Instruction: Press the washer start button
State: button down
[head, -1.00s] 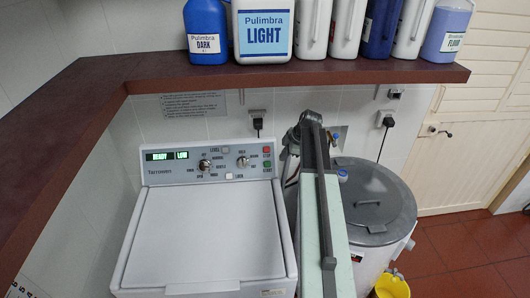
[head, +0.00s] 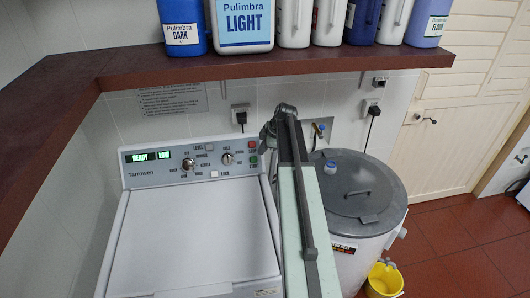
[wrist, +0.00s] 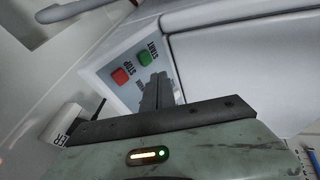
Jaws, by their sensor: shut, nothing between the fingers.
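The white washer (head: 190,245) stands at lower left in the head view, its lid shut. Its grey panel (head: 150,173) has a lit display reading READY LOW. The green START button (head: 253,160) is at the panel's right end, below the red STOP button (head: 252,144). The wrist view shows the START button (wrist: 145,58) and the STOP button (wrist: 120,76) close up. My gripper (wrist: 159,80) is shut and empty, its tips just below the START button in that picture. Contact with the button is not visible. In the head view the fingers are hard to make out.
A brown shelf (head: 300,66) with several detergent bottles overhangs the washer. A grey-lidded drum (head: 365,205) stands right of my arm. A yellow bucket (head: 384,280) is on the red tiled floor, which is open at right.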

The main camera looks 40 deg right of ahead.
aim_at(254, 159)
jog(key=b+x, duration=0.2)
jog(key=x, duration=0.1)
jog(key=b+x, duration=0.2)
jog(key=x, duration=0.1)
jog(key=w+d+b+x, duration=0.1)
jog(key=b+x, duration=0.1)
jog(key=x, duration=0.1)
jog(key=shift+d+r, duration=0.15)
jog(key=shift+w+d+f+b, duration=0.2)
jog(key=shift+w+b, duration=0.1)
jog(key=shift+b, duration=0.1)
jog(key=shift+r, duration=0.1)
jog(key=shift+s, duration=0.1)
jog(key=shift+w+d+f+b, duration=0.3)
jog(key=shift+w+f+b, duration=0.3)
jog(key=shift+w, duration=0.1)
jog(key=shift+s+r, duration=0.1)
